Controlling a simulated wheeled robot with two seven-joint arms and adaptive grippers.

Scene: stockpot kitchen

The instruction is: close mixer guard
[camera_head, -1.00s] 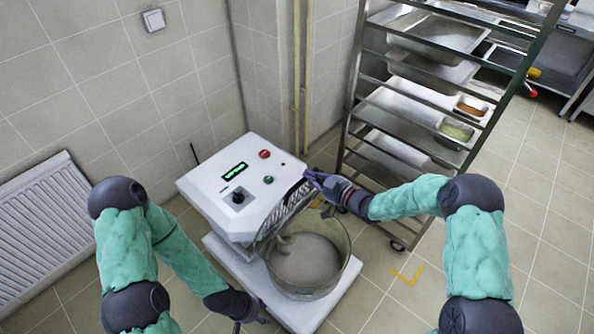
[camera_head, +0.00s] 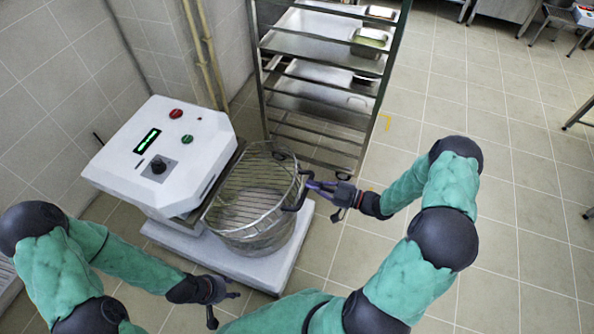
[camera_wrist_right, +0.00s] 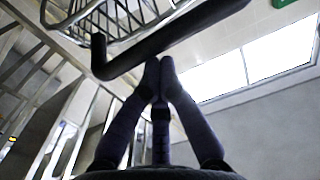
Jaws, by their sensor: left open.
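The white mixer (camera_head: 165,150) stands at the left of the head view. Its wire guard (camera_head: 255,190) lies lowered over the round metal bowl (camera_head: 262,240). The guard's black handle (camera_head: 301,196) sticks out at its right rim. My right gripper (camera_head: 309,185) is at this handle with its fingertips together. In the right wrist view the fingertips (camera_wrist_right: 160,65) meet just below the black handle bar (camera_wrist_right: 165,38); whether they touch it is unclear. My left gripper (camera_head: 228,306) is open and empty, low in front of the mixer's base.
A metal rack (camera_head: 320,100) with trays stands behind and to the right of the mixer. A green and a red button and a black knob sit on the mixer's top.

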